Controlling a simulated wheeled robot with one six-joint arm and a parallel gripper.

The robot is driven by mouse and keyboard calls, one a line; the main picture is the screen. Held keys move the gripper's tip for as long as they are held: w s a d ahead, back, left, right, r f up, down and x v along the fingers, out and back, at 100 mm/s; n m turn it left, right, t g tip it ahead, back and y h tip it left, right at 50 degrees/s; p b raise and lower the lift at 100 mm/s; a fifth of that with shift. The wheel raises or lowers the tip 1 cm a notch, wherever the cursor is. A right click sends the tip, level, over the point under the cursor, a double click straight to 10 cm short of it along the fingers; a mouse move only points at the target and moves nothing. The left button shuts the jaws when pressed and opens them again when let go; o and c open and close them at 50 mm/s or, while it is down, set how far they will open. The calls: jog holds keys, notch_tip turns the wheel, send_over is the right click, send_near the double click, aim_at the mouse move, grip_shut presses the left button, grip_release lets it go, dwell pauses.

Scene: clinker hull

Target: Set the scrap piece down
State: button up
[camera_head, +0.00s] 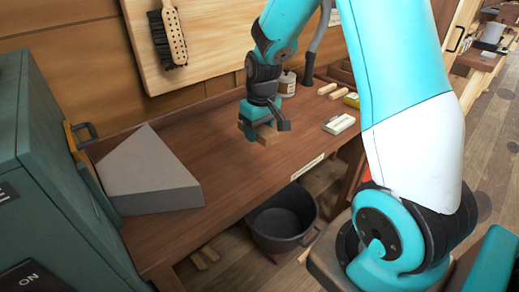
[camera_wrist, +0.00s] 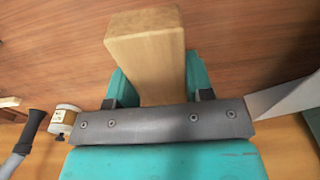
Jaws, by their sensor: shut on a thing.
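The scrap piece is a pale wooden block (camera_head: 268,135) held at the end of my arm, over the brown workbench (camera_head: 215,135). It also shows in the wrist view (camera_wrist: 145,55), standing out between the teal fingers. My gripper (camera_head: 262,121) is shut on it, with a finger on each side of the block. The bench top shows behind the block in the wrist view. I cannot tell whether the block's far end touches the bench or hangs just above it.
A grey wedge-shaped block (camera_head: 150,175) lies on the bench at left, beside a green cabinet (camera_head: 60,170). A bottle (camera_head: 287,83), wooden dowels (camera_head: 317,93) and a pale block (camera_head: 339,124) are toward the right. A black bucket (camera_head: 283,222) stands below the front edge. The bench middle is clear.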

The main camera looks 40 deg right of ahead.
aim_at(258, 160)
notch_tip(258, 160, down, 7)
jog(key=shift+f, duration=0.15)
dwell(0.4)
jog(key=shift+f+b, duration=0.3)
jog(key=shift+f, duration=0.25)
jog(key=o, duration=1)
jog(key=shift+f, duration=0.1)
jog(key=shift+o, duration=0.2)
jog(key=shift+s, duration=0.1)
jog(key=shift+a, duration=0.15)
